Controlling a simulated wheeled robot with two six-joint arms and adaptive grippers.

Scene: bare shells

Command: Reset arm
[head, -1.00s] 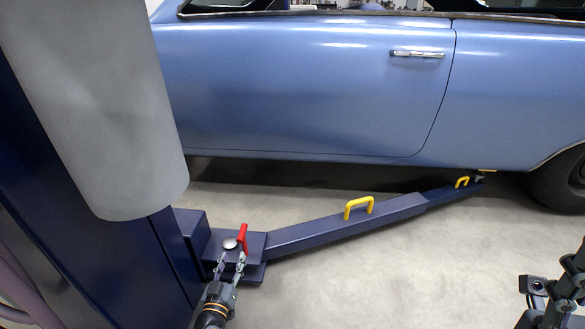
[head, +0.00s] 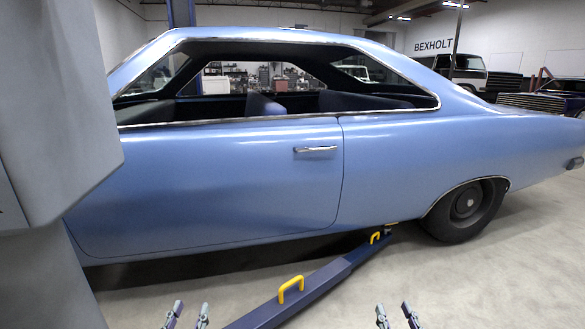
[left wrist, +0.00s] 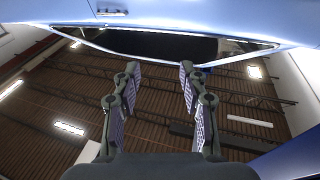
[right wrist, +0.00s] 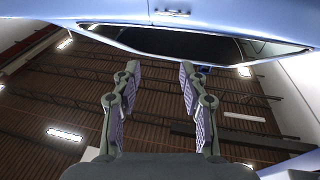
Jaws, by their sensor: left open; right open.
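My left gripper (head: 186,314) shows at the bottom of the head view, left of the blue lift arm, with its fingers pointing up and apart. My right gripper (head: 396,316) shows at the bottom, right of the lift arm, also with its fingers apart. Both are open and empty. In the left wrist view the left gripper's fingers (left wrist: 155,85) stand wide apart with nothing between them. In the right wrist view the right gripper's fingers (right wrist: 155,85) look the same. The red handle seen earlier is out of view now.
A light blue car (head: 220,185) fills the middle. The blue lift arm (head: 320,281) with yellow handles (head: 291,289) reaches under it from the bottom. A grey post (head: 55,140) blocks the left side. The floor (head: 480,275) at the right is clear.

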